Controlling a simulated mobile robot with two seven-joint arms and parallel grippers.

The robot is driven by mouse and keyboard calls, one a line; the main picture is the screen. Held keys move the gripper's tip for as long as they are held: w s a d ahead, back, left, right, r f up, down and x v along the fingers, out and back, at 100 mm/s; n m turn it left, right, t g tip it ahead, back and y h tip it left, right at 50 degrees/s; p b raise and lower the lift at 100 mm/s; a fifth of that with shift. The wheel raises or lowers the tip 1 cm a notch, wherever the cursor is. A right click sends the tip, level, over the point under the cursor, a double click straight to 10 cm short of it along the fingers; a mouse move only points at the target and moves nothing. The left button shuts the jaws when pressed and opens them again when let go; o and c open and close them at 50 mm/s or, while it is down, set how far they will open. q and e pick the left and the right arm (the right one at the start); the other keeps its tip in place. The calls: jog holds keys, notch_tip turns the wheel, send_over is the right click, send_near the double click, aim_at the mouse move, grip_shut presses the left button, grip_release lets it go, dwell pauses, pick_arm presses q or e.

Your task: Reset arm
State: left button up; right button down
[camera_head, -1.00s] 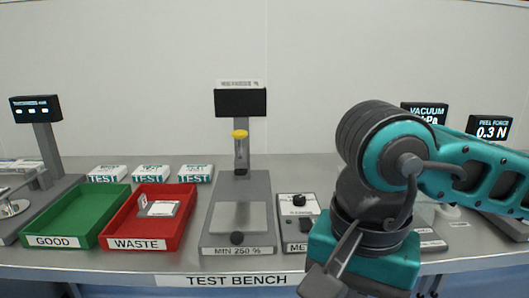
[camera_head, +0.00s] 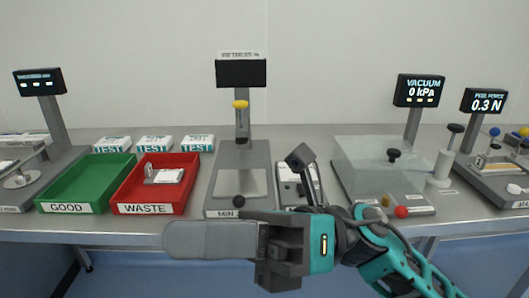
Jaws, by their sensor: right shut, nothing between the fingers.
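My right gripper (camera_head: 185,240) is low in front of the bench's front edge, in the middle of the head view. Its arm comes in from the lower right, and its grey fingers point left. It is shut and empty, apart from the objects on the bench. The fingers and hand cover part of the front edge and its label. My left gripper is not in view.
The bench (camera_head: 320,142) holds a green GOOD tray (camera_head: 67,208), a red WASTE tray (camera_head: 143,209) with a small pack in it, white TEST packs (camera_head: 155,143), a tester with a dark screen (camera_head: 241,73), and a clear-lidded vacuum station (camera_head: 370,165) at right.

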jog(key=w+d+f+m+t+y, duration=0.1)
jog(key=w+d+f+m+t, duration=0.15)
jog(key=w+m+t, duration=0.6)
jog(key=w+d+f+m+t+y, duration=0.2)
jog(key=w+d+m+t, duration=0.1)
jog(key=m+t, duration=1)
jog(key=w+d+f+m+t+h, duration=0.2)
jog(key=d+f+m+t+h, duration=0.1)
jog(key=f+m+h, duration=0.3)
jog(key=w+d+f+m+t+h, duration=0.2)
jog(key=f+m+t+h, duration=0.15)
jog(key=m, duration=0.45)
jog(key=s+d+f+m+g+h, duration=0.2)
jog(key=s+d+f+m+h, duration=0.2)
jog(key=f, duration=0.5)
jog(key=s+d+f+m+g+h+p, duration=0.1)
jog(key=s+d+f+m+g+h, duration=0.2)
jog(key=f, duration=0.6)
jog(key=s+d+f+m+g+h, duration=0.3)
jog(key=f+m, duration=0.4)
jog(key=f, duration=0.3)
jog(key=shift+s+d+h+p, duration=0.3)
jog(key=shift+s+d+h, duration=0.55)
jog(key=shift+s+d, duration=0.4)
